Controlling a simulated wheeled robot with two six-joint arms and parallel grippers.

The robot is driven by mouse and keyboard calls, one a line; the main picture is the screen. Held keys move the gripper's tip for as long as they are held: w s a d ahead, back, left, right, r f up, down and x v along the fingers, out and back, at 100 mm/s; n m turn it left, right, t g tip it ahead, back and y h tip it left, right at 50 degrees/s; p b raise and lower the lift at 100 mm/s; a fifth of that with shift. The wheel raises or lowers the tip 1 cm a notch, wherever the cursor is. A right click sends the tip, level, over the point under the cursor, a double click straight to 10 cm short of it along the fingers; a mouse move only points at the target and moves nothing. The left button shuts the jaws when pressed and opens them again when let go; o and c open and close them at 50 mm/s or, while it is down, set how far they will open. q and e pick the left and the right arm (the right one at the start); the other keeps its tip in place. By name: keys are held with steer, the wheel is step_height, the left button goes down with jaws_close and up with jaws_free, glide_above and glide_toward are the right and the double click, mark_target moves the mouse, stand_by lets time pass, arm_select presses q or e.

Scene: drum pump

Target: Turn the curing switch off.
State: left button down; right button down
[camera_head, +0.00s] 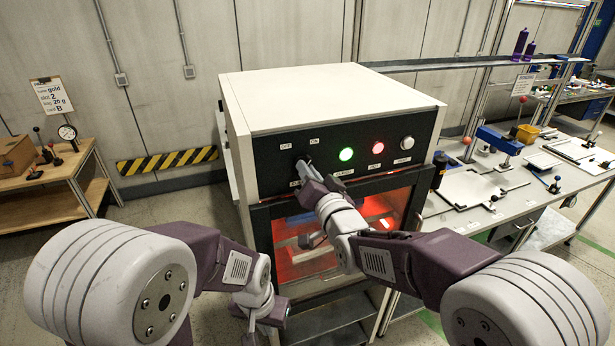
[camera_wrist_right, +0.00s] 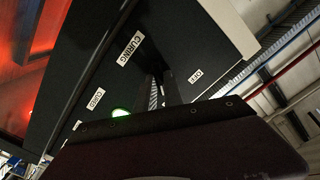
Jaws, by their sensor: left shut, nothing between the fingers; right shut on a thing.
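The curing oven (camera_head: 300,97) is a white cabinet with a black front panel (camera_head: 263,163). The curing switch is at the panel's left, under the OFF label (camera_head: 286,146) and ON label (camera_head: 314,141). My right gripper (camera_head: 304,168) is shut on the switch, and its fingers hide most of it, so I cannot tell its position. In the right wrist view the fingers (camera_wrist_right: 160,90) reach the panel between the CURING label (camera_wrist_right: 130,48) and the OFF label (camera_wrist_right: 196,75). My left gripper (camera_head: 270,314) is shut and empty, low in front of the oven.
A green light (camera_head: 346,154), a red light (camera_head: 377,148) and a white button (camera_head: 407,142) sit right of the switch. The oven window (camera_head: 380,207) glows red below. A workbench (camera_head: 535,205) stands at the right, a wooden table (camera_head: 50,195) at the left.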

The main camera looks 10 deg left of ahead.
steer(key=n+b, duration=0.9)
steer(key=n, duration=0.6)
steer(key=shift+a+f+n, duration=0.1)
steer(key=shift+f+n, duration=0.05)
steer(key=shift+n, duration=0.55)
steer(key=c, duration=1.5)
jaws_free()
steer(key=shift+o, duration=0.2)
steer(key=shift+s, duration=0.1)
